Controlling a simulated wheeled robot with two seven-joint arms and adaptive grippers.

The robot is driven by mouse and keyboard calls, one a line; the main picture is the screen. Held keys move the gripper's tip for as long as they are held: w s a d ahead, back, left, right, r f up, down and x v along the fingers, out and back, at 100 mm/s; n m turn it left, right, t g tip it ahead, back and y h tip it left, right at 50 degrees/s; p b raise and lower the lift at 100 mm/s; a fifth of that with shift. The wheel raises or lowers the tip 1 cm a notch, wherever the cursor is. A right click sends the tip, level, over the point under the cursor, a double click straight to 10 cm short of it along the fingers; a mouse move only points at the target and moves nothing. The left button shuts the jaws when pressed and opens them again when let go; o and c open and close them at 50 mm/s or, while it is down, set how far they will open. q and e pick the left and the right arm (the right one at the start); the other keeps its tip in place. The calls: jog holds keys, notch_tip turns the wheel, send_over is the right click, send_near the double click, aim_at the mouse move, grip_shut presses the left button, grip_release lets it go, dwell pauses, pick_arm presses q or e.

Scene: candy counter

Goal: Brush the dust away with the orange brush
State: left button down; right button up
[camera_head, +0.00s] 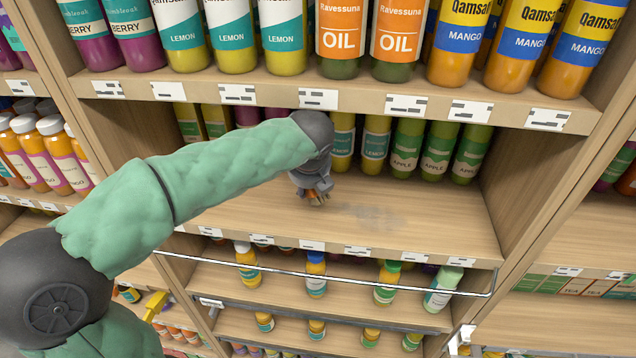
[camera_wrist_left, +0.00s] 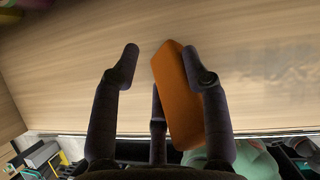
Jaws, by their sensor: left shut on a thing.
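The orange brush (camera_wrist_left: 178,98) shows in the left wrist view as a long orange block between the fingers of my left gripper (camera_wrist_left: 160,65), against the right-hand finger. My left gripper is shut on it. In the head view my left gripper (camera_head: 316,192) is low over the middle shelf board, and only a small orange-brown bit of the brush shows beneath it. A grey dust smear (camera_head: 376,216) lies on the shelf board just right of the gripper. It also shows faintly at the right of the wrist view (camera_wrist_left: 282,75). My right gripper is not in view.
The shelf board (camera_head: 440,212) is bare at the front. Lemon (camera_head: 376,140) and apple bottles (camera_head: 437,150) stand at its back. A shelf of oil (camera_head: 343,40) and mango bottles hangs above. A side panel (camera_head: 535,175) bounds the right. Bottles stand below.

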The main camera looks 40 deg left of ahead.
pick_arm(q)
jog(key=shift+s+a+f, duration=0.25)
jog(key=shift+a, duration=0.2)
jog(key=shift+s+a+f, duration=0.2)
jog(key=shift+s+a, duration=0.05)
jog(key=shift+a, duration=0.15)
jog(key=shift+w+d+p, duration=0.15)
jog(key=shift+w+d, duration=0.3)
jog(key=shift+d, duration=0.25)
jog(key=shift+w+d+p, duration=0.2)
jog(key=shift+w+d, duration=0.2)
jog(key=shift+d, duration=0.25)
jog(key=shift+w+d+p, duration=0.15)
jog(key=shift+w+d, duration=0.3)
jog(key=shift+d, duration=0.25)
jog(key=shift+w+d+r, duration=0.15)
jog(key=shift+w+d, duration=0.55)
jog(key=shift+d, duration=0.35)
jog(key=shift+w+d+r, duration=0.15)
jog(key=shift+w+d, duration=0.55)
jog(key=shift+d, duration=0.35)
jog(key=shift+w+d, duration=0.1)
jog(key=shift+w+d+r, duration=0.15)
jog(key=shift+w+d, duration=0.5)
jog(key=shift+d, duration=0.35)
jog(key=shift+w+d+r, duration=0.15)
jog(key=shift+w+d, duration=0.5)
jog(key=shift+d, duration=0.3)
